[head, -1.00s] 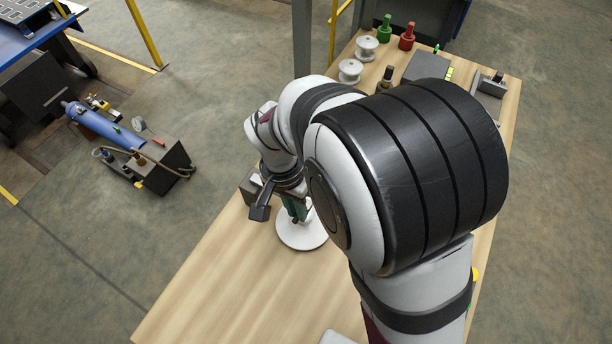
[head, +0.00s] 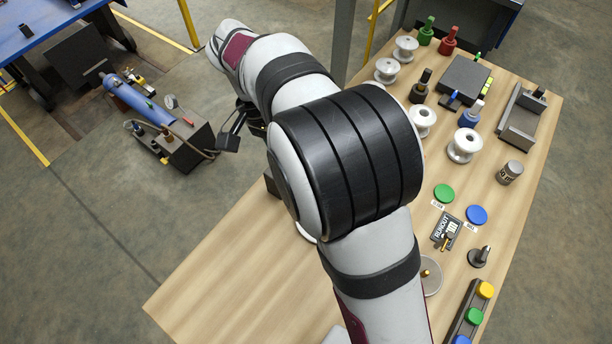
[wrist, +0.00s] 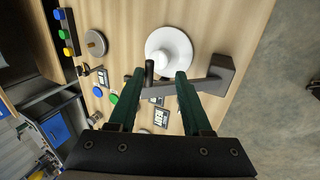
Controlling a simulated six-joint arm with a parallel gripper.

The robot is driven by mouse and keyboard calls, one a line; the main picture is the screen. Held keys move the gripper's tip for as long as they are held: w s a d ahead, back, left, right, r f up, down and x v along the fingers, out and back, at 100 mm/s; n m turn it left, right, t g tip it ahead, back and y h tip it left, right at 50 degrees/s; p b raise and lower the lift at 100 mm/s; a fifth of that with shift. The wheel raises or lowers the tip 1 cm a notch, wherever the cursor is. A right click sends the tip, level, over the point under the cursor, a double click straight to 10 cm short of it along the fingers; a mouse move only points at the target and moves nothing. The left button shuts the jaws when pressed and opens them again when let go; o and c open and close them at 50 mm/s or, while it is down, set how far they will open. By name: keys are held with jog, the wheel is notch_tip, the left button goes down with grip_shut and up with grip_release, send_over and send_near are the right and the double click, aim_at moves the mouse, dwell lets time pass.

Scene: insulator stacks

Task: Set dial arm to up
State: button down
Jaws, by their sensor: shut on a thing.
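The dial arm (wrist: 207,86) shows in the wrist view as a dark grey bar. It runs left from a dark block (wrist: 222,70) and has a black upright handle (wrist: 150,73) near its free end. My gripper (wrist: 159,74) has its two green fingers on either side of the handle end, shut on the dial arm. The close contact at the fingers is partly hidden. In the head view my own arm hides the fingers and most of the dial arm; only part of a dark block (head: 272,186) shows at the table's left edge.
A round white disc (wrist: 170,50) lies close beside the bar. The wooden table (head: 225,275) is bare at the front left. White spools (head: 465,146), coloured discs (head: 444,193), a RUNOUT card (head: 446,230) and a button strip (head: 470,318) stand on the right.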

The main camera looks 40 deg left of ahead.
jog(key=a, duration=0.2)
jog(key=a+r, duration=0.1)
jog(key=a, duration=0.2)
jog(key=shift+s+a+r, duration=0.1)
jog(key=shift+a+r, duration=0.05)
jog(key=shift+a, duration=0.05)
dwell(1.0)
